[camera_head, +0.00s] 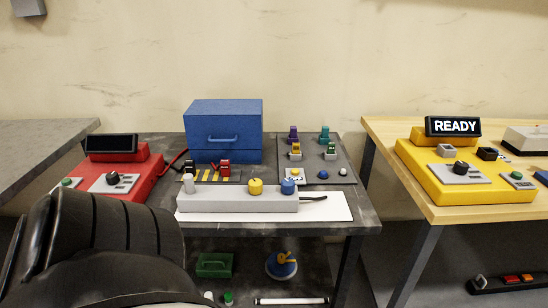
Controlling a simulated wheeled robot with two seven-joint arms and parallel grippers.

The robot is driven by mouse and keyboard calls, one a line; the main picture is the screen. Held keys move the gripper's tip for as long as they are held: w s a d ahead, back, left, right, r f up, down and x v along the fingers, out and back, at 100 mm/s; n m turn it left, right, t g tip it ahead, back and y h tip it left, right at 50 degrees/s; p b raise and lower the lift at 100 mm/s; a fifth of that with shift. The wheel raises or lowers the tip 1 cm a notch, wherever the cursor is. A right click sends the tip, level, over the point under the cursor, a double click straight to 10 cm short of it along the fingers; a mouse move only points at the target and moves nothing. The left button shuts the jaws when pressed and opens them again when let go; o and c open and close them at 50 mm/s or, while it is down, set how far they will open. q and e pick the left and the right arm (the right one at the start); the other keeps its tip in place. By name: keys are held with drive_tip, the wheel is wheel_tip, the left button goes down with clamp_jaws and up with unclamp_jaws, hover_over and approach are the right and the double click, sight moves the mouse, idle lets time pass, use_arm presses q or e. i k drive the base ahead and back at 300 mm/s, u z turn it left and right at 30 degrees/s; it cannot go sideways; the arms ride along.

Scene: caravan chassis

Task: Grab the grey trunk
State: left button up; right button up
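A long light-grey block (240,200) lies on a white sheet (325,207) near the front edge of the dark middle table. It is the only large grey body on that table, but I cannot tell for sure that it is the grey trunk. A white peg (188,184), a yellow knob (255,187) and a blue knob (288,187) stand along it. A dark cord runs from its right end. Neither of my grippers shows in the head view.
A blue box with a handle (226,142) stands behind the block. A grey board with coloured pieces (335,158) lies at right. A red console (115,185) is at left. A yellow console reading READY (463,185) sits on the wooden table. A black ribbed shape covers the lower left.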

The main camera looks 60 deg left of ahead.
sight(193, 198)
drive_tip(key=i, duration=1.35)
drive_tip(key=u, duration=2.6)
